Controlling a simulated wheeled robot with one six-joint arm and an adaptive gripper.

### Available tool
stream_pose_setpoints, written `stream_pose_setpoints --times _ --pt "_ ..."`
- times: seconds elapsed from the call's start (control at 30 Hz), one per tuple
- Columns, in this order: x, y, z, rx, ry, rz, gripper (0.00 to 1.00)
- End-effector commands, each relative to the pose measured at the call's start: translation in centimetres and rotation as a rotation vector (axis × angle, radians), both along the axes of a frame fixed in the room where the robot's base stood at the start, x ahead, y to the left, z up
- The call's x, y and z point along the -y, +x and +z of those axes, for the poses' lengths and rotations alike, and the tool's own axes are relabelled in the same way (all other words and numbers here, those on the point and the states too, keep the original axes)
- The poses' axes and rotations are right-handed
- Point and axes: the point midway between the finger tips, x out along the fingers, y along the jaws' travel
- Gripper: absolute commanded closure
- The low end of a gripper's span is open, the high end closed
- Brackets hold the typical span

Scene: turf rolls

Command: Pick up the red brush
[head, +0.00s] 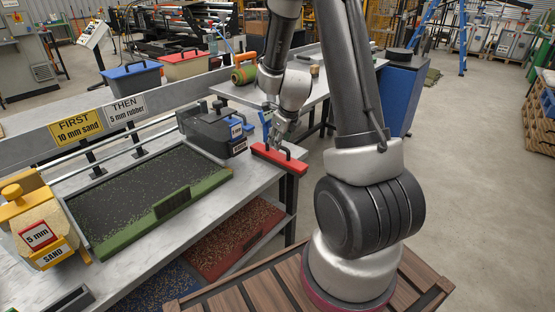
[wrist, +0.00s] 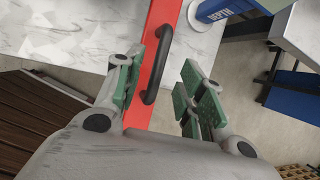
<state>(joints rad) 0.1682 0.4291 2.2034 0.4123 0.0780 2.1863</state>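The red brush (head: 278,158), a long red bar with a black loop handle, lies at the right end of the grey bench in the head view. In the wrist view the red brush (wrist: 157,35) runs from the top edge down between my fingers, its black handle (wrist: 151,95) facing the camera. My gripper (head: 281,133) is just above the brush, pointing down. In the wrist view my gripper (wrist: 165,80) is open, with green pads on either side of the handle. A gap shows between the handle and the right pads. The brush's lower end is hidden by my gripper body.
A black box (head: 207,130) and a blue upright device (head: 267,122) stand close by on the bench. The green-rimmed tray (head: 205,187) lies to the left, the yellow sand hopper (head: 38,230) beyond it. A second table (head: 232,91) stands behind.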

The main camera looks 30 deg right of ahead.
Motion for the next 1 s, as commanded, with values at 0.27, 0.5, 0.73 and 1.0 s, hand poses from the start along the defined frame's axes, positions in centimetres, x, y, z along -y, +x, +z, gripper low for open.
stream_pose_setpoints --times 0.27,0.5,0.73,1.0 --pt "0.2 1.4 -3.6 -0.003 0.0 -0.001 0.61" --pt "0.2 1.8 -4.4 -0.001 -0.001 0.002 0.61" --pt "0.2 1.8 -4.4 -0.001 0.0 0.002 0.81" --pt "0.2 1.8 -4.3 -0.001 -0.002 0.003 1.0"
